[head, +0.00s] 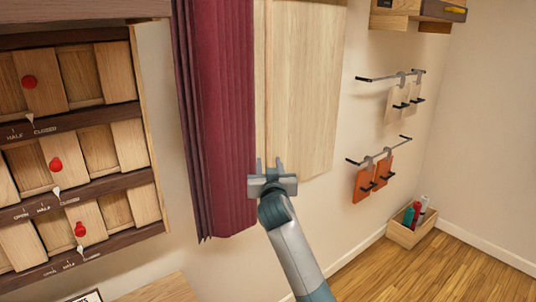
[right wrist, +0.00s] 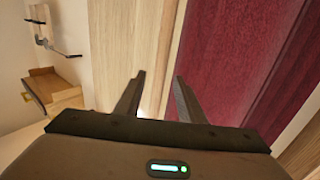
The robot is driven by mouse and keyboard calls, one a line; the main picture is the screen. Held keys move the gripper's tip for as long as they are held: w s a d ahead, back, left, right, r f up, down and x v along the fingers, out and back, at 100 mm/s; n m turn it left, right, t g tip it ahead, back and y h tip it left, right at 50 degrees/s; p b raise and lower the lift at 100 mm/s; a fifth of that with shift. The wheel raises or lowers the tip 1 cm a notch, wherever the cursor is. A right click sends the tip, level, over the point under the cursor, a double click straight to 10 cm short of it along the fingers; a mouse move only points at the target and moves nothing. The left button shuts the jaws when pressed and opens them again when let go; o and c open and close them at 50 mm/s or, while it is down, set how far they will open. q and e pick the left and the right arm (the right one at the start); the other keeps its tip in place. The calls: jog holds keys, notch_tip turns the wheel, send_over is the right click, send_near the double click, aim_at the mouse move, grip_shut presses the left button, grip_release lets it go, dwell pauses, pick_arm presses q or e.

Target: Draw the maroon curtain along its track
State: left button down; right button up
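The maroon curtain (head: 215,110) hangs in vertical folds on the wall left of centre in the head view. It covers the left part of a pale wooden panel (head: 305,90). Its track is out of view above. My right gripper (head: 269,163) is open and empty near the curtain's lower right edge, in front of the panel. In the right wrist view my right gripper (right wrist: 158,82) shows two parted fingers, with the curtain (right wrist: 230,60) to the right and the wooden panel (right wrist: 125,45) to the left. I cannot tell how far the fingers are from the cloth. My left gripper is not in view.
A wooden rack with sliding panels and red knobs (head: 56,164) stands at the left. Wall rails with hanging tags (head: 365,182) are at the right. A wooden box with bottles (head: 408,230) sits on the floor in the corner. The floor at lower right is clear.

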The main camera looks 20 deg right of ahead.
aim_at(268, 159)
jog(key=shift+p+x, duration=0.7)
jog(key=shift+x, duration=1.75)
grip_shut()
